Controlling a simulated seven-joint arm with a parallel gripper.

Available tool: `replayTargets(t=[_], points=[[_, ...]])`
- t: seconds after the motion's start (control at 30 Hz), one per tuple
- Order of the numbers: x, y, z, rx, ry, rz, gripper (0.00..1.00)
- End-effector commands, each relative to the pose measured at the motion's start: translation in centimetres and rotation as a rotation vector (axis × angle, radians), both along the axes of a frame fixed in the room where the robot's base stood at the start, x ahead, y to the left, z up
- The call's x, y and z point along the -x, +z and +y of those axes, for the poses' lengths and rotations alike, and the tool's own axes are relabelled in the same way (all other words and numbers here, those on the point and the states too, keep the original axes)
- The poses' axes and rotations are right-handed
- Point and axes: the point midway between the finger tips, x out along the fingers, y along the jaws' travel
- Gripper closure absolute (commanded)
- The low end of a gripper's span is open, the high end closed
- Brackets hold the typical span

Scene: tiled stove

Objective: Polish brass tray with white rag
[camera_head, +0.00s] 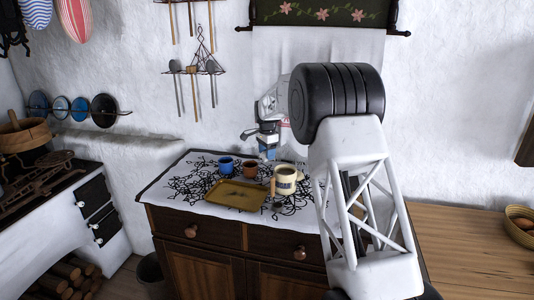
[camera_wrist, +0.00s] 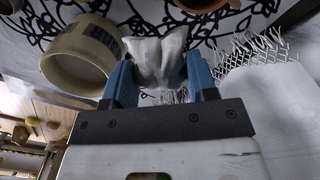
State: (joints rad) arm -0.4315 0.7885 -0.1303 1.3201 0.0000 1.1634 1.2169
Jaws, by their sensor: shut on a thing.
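The white rag (camera_wrist: 155,58) is bunched between the blue fingers of my gripper (camera_wrist: 158,82) in the wrist view, which is shut on it. In the head view my gripper (camera_head: 264,146) is over the back of the cabinet top, behind the brown mug. The rag cannot be made out clearly there. The brass tray (camera_head: 234,196) lies flat near the front of the patterned cloth, forward and to the left of my gripper and apart from it. It is not recognisable in the wrist view.
A cream mug (camera_head: 286,178) stands right of the tray; it also shows in the wrist view (camera_wrist: 78,62). A blue mug (camera_head: 226,165) and a brown mug (camera_head: 250,168) stand behind the tray. The white cloth (camera_head: 163,188) has black patterns. The white wall is close behind.

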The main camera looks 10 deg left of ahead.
Motion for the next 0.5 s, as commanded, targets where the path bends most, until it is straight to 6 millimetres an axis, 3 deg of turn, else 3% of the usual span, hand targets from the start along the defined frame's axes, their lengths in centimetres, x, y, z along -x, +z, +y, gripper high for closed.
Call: replayTargets(t=[0.27, 0.5], points=[[1.0, 0.1, 0.5, -0.001, 0.000, -0.001, 0.67], [4.1, -0.1, 1.9, 0.000, 0.002, 0.000, 0.67]])
